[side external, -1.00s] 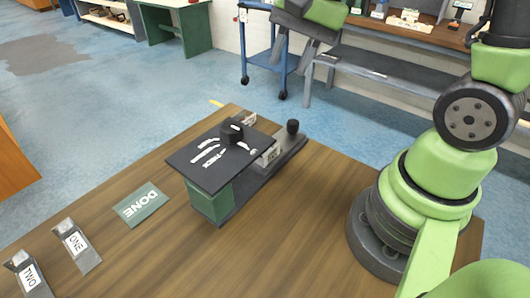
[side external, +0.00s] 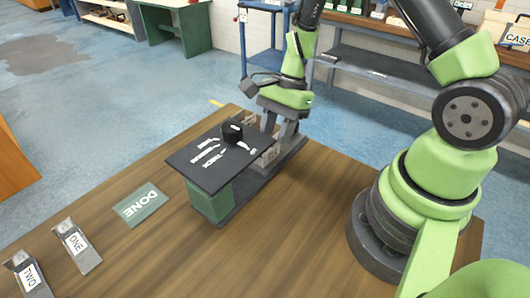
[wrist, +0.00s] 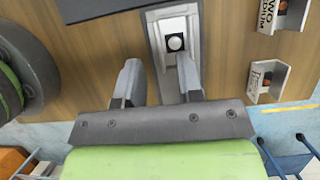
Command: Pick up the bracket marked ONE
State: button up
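The bracket marked ONE (side external: 75,243) is a grey angled piece with a white label, lying at the table's left front in the side view. The bracket marked TWO (side external: 30,277) lies nearer and left of it. The fixture's black end knob is hidden there. The wrist view shows a round-topped part (wrist: 175,42) ahead of the fingers.
A green DONE plate (side external: 140,204) lies between the brackets and the fixture. The table's front middle is clear.

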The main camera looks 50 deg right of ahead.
aim_at(272, 150)
jog(key=shift+x, duration=1.95)
jog(key=shift+d, duration=0.1)
grip_shut()
